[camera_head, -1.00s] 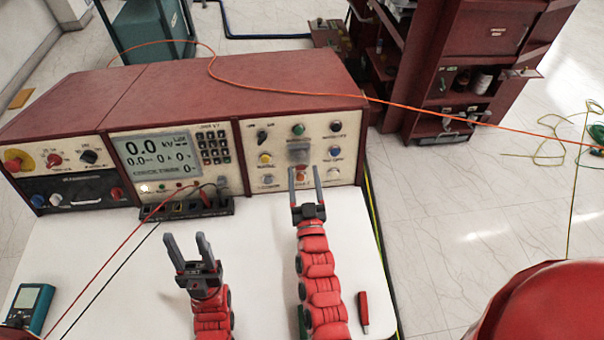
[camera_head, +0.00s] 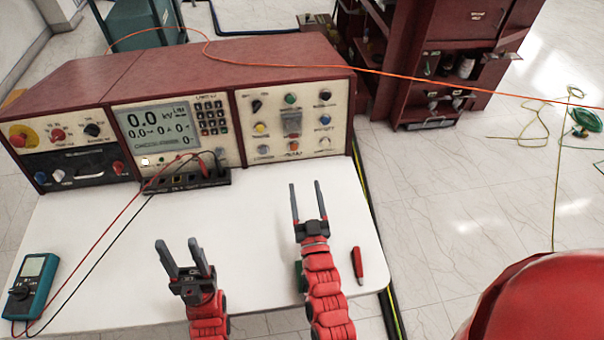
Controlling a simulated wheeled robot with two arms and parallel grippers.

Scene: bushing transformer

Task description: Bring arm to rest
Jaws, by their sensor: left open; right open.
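My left gripper (camera_head: 180,243) is open and empty above the white table, in front of the test console. My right gripper (camera_head: 306,186) is open and empty, further forward and to the right. A gap of table shows between its fingertips and the front of the console (camera_head: 290,70). The console has a lit display (camera_head: 157,125) reading 0.0 kV and a panel of coloured buttons and knobs (camera_head: 292,120) on its right part. Neither gripper touches anything that I can see.
The white table (camera_head: 110,250) is mostly clear. A teal multimeter (camera_head: 33,285) with red and black leads lies at its left. A small red tool (camera_head: 357,265) lies right of my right arm. An orange cable (camera_head: 420,80) crosses over the console. A red cabinet (camera_head: 440,55) stands behind right.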

